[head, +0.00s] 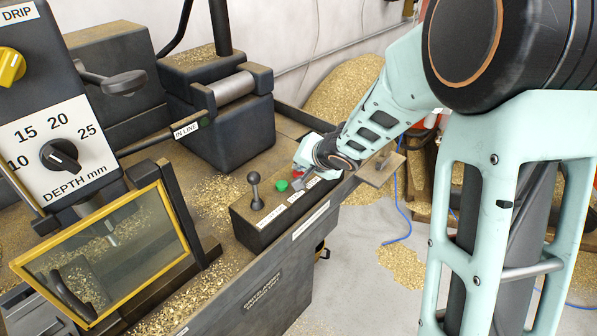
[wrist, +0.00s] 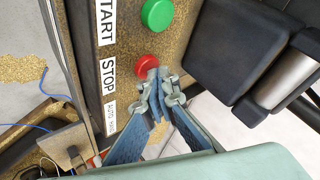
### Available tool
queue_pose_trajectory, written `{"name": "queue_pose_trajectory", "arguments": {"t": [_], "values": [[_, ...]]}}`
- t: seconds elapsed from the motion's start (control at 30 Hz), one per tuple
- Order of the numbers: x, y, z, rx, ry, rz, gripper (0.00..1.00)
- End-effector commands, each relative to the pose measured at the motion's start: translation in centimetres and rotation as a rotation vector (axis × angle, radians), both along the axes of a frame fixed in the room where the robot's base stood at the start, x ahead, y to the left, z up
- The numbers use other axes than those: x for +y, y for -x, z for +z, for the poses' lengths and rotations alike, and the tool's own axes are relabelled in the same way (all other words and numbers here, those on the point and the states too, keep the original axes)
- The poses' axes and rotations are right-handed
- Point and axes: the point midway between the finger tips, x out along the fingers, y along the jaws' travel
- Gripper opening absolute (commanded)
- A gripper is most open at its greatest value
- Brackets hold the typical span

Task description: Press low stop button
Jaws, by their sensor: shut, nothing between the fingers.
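The low control box (head: 262,219) on the front edge of the machine bed carries a green button (head: 281,186) and a black ball lever (head: 254,188). In the wrist view a red button (wrist: 147,64) sits beside the STOP label (wrist: 109,76), and the green button (wrist: 157,14) sits beside the START label. My gripper (wrist: 157,84) is shut and empty, with its fingertips at the lower edge of the red button. They look very close to it or touching; I cannot tell which.
A yellow-framed guard (head: 180,215) stands at the left, below a panel with a depth dial (head: 61,156). A dark block with a metal roller (head: 232,88) stands behind the control box. Brass chips (head: 345,82) are heaped by the wall. A blue cable (head: 401,205) lies on the floor.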

Motion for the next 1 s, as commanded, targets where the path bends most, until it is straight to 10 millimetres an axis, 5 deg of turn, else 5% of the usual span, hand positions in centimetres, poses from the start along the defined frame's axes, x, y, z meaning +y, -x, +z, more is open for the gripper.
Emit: {"name": "queue_pose_trajectory", "arguments": {"t": [0.57,1.0], "values": [[0.0,0.1,-0.4,0.002,0.000,0.000,0.00],[0.0,0.1,1.6,0.002,0.000,-0.001,0.00]]}}
